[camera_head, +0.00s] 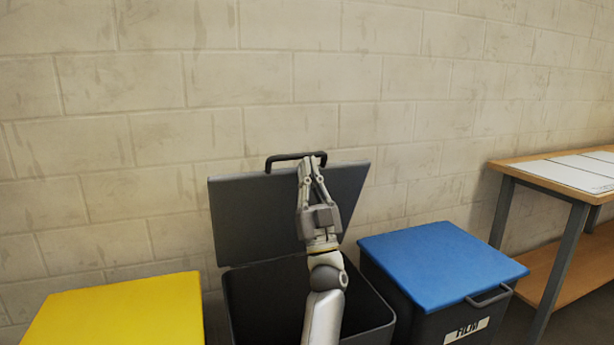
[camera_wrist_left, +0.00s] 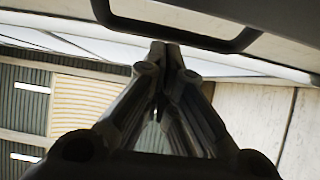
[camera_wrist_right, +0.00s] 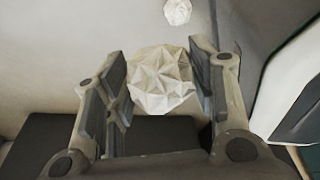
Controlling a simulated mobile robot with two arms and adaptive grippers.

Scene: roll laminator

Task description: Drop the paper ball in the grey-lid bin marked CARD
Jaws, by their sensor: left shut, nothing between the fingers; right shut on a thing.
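The grey-lid bin (camera_head: 375,318) stands in the middle of the head view with its lid (camera_head: 245,215) raised against the wall. No CARD marking shows. My left gripper (camera_head: 314,160) is shut and empty, its tips in front of the lid beside the dark handle (camera_head: 290,157). The handle also shows close above the fingertips in the left wrist view (camera_wrist_left: 180,35); I cannot tell if they touch. In the right wrist view my right gripper (camera_wrist_right: 158,72) is shut on the crumpled white paper ball (camera_wrist_right: 160,82). The right gripper is outside the head view.
A yellow-lidded bin (camera_head: 120,312) is at left and a blue-lidded bin (camera_head: 435,262) at right, both closed. A wooden table (camera_head: 515,170) with white panels stands far right. A second white faceted ball (camera_wrist_right: 177,11) shows beyond the held one.

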